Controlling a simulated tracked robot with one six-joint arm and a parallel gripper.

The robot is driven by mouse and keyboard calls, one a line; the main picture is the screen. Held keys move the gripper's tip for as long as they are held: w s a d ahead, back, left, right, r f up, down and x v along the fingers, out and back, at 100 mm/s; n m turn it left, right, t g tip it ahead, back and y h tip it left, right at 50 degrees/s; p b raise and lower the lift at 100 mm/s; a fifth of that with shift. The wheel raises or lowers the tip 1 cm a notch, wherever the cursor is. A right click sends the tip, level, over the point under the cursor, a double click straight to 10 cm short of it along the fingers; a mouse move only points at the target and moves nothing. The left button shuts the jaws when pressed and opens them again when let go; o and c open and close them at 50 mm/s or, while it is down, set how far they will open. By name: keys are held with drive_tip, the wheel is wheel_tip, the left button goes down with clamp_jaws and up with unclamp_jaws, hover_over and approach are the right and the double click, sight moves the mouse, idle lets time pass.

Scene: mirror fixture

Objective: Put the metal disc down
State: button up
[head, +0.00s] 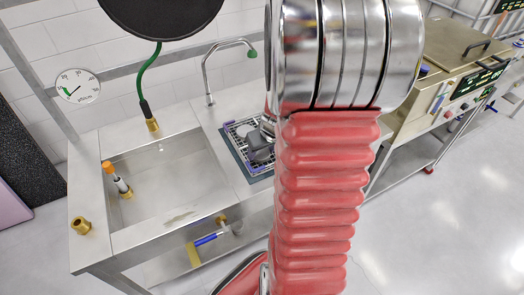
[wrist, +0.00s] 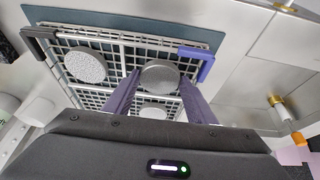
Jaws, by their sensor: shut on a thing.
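My gripper (wrist: 159,80) has its two purple fingers on either side of a smooth grey metal disc (wrist: 158,75) and is shut on it. The disc is over a white wire rack (wrist: 113,52); I cannot tell whether it touches the rack. A speckled disc (wrist: 85,66) lies on the rack to the left. Another grey disc (wrist: 152,114) shows between the fingers, nearer my gripper body and partly hidden. In the head view, my dark gripper body (head: 259,147) is over the rack (head: 234,128), beside the sink; the fingers and held disc cannot be made out there.
The rack sits on a blue-grey mat (wrist: 60,15) with a dark clip and a purple clip at its corners. A steel sink (head: 165,180) is to the left, with a tap (head: 208,75) behind.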

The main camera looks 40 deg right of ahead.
drive_tip(key=shift+f, duration=0.2)
drive_tip(key=o, duration=0.9)
drive_tip(key=v, duration=1.2)
drive_tip(key=shift+s, duration=0.1)
